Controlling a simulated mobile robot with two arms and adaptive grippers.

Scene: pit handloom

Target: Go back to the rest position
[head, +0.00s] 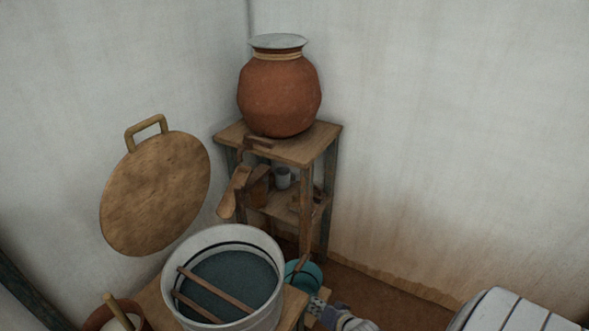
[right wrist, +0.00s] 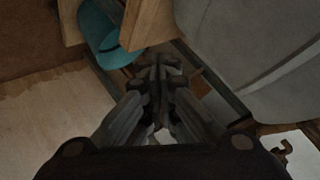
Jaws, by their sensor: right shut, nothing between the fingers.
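My right gripper (head: 319,305) shows at the bottom of the head view, low beside the teal bucket (head: 303,274) and just right of the large pale tub. In the right wrist view its fingers (right wrist: 157,75) are together with nothing between them. The teal bucket also shows there (right wrist: 108,32), beyond the fingertips at the upper left. My left gripper is in neither view.
The pale tub (head: 180,257) holds dark liquid, with two wooden sticks across it. A wooden stand (head: 310,150) in the corner bears a lidded clay pot (head: 280,95). A round wooden lid (head: 155,195) is at the left wall. A white slatted object (head: 510,312) is at lower right.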

